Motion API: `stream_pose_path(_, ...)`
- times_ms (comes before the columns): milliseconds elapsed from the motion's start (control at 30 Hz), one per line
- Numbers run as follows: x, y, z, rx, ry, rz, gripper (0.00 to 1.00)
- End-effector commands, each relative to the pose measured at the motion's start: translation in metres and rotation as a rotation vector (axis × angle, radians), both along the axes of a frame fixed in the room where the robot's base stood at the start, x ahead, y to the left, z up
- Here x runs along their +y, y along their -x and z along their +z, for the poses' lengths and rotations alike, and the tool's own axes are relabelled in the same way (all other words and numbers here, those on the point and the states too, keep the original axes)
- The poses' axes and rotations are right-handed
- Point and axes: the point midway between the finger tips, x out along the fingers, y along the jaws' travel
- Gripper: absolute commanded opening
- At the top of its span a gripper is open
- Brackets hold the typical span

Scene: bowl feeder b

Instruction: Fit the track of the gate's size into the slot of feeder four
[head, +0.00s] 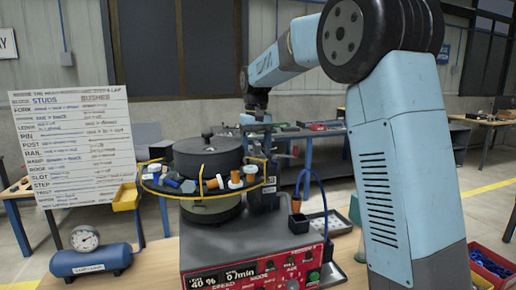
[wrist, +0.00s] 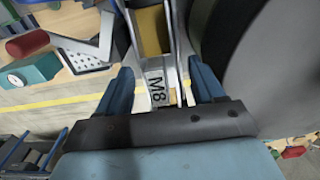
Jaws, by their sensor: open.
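My gripper (wrist: 161,68) is open, with its two blue fingers apart in the wrist view. Between and beyond the fingers is a grey metal piece (wrist: 158,88) marked M8, with a yellowish channel-like part (wrist: 153,32) above it. I cannot tell whether this is a track or a fixed part, or whether the fingers touch it. In the head view the bowl feeder (head: 208,154) has a dark lid and a yellow-edged ring carrying several small parts. My arm reaches behind it, and the fingers cannot be made out there. No feeder number, slot or gate is readable.
A red control box (head: 255,275) stands before the feeder. A written board (head: 75,150), a blue tank with a gauge (head: 90,260) and a yellow bin (head: 125,197) are at left. A grey tray (head: 328,224) lies at right.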

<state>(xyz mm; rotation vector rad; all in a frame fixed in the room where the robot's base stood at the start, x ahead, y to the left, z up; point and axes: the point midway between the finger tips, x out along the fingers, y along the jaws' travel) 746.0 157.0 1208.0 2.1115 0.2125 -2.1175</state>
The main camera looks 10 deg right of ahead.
Motion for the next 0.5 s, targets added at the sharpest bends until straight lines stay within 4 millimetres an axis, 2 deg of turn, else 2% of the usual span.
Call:
stream_pose_path(133,0.000,0.000,0.006,-0.001,0.000,0.000,0.68)
stream_pose_path(233,0.000,-0.001,0.017,-0.004,-0.001,0.000,0.68)
stream_pose_path(500,0.000,-0.001,0.068,-0.005,-0.001,-0.001,0.68)
